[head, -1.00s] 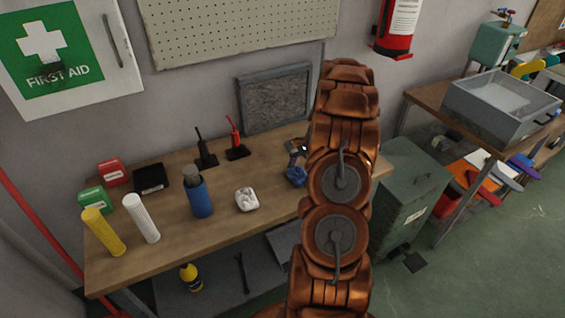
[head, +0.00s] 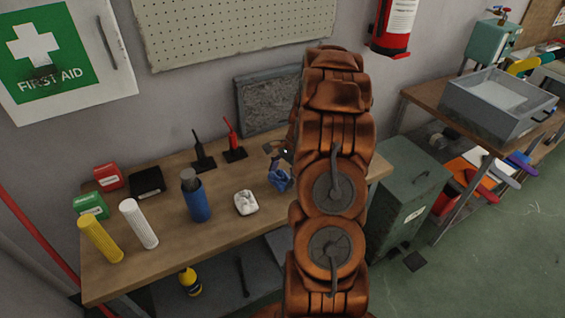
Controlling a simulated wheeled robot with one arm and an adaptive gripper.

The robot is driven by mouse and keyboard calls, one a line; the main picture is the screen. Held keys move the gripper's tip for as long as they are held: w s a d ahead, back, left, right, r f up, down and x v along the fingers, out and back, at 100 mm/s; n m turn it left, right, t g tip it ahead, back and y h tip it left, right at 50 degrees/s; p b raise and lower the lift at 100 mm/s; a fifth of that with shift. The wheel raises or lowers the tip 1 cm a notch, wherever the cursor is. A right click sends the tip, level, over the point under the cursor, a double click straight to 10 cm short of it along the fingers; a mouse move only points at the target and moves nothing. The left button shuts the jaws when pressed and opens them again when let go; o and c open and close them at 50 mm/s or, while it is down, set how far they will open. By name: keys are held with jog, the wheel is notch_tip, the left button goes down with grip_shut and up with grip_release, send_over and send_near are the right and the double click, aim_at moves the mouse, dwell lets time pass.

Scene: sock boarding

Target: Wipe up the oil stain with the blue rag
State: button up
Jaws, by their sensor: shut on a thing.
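The blue rag (head: 281,178) hangs bunched below my gripper (head: 279,158) over the right part of the wooden bench. My gripper is shut on it; my arm hides part of the gripper and of the bench behind. Whether the rag's lower end touches the bench top, I cannot tell. I do not see an oil stain clearly in this view; a dark smudge (head: 44,73) shows on the first aid cabinet's green sign.
The wooden bench (head: 165,238) holds a white crumpled item (head: 246,202), a blue bottle (head: 196,198), white and yellow cylinders, small boxes and two radios (head: 234,148). A green metal bin (head: 408,195) stands right of the bench. A grey tub (head: 498,105) sits on another table.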

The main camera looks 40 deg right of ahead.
jog(key=shift+a+r, duration=0.15)
jog(key=shift+r, duration=0.4)
jog(key=shift+r+p, duration=0.7)
jog(key=shift+r, duration=1.7)
